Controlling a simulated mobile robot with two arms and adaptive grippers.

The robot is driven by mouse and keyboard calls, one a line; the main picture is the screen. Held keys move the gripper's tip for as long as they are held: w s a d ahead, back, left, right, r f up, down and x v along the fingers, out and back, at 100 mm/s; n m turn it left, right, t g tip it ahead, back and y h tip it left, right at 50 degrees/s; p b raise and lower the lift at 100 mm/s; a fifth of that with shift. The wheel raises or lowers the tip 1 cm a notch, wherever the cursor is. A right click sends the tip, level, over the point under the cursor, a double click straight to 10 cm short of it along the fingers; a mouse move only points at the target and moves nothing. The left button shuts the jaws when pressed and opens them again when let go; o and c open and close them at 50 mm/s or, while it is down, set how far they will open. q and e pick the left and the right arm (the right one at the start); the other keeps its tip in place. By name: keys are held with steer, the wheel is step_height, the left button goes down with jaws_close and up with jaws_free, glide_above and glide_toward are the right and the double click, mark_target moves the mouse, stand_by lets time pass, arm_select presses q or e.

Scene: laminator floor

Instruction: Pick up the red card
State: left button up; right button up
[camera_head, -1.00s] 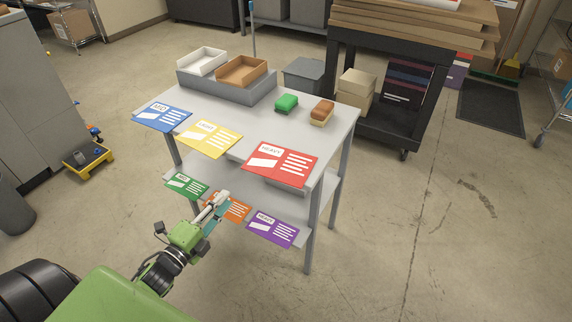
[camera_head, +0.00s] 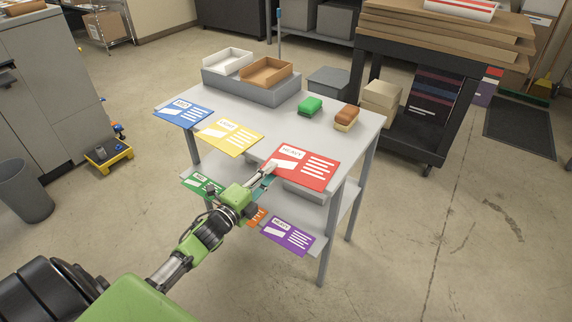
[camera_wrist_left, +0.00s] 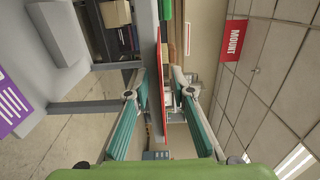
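The red card (camera_head: 318,172) lies flat on the front right of the tabletop (camera_head: 262,128), its near edge sticking out past the table's front. My left gripper (camera_head: 267,172) is at the card's near left edge. In the left wrist view the card shows edge-on as a thin red strip (camera_wrist_left: 164,95). The two teal fingers of my left gripper (camera_wrist_left: 162,110) stand open on either side of that strip, with gaps on both sides. My right gripper is not in view.
A yellow card (camera_head: 230,136) and a blue card (camera_head: 184,112) lie along the same edge. A purple card (camera_head: 288,236) is on the lower shelf beneath. Green (camera_head: 310,105) and brown blocks (camera_head: 346,116) and trays (camera_head: 264,72) stand farther back.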

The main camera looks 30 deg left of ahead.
arm_select(q)
steer(key=shift+w, duration=0.4)
steer(key=shift+c, duration=0.3)
jaws_close()
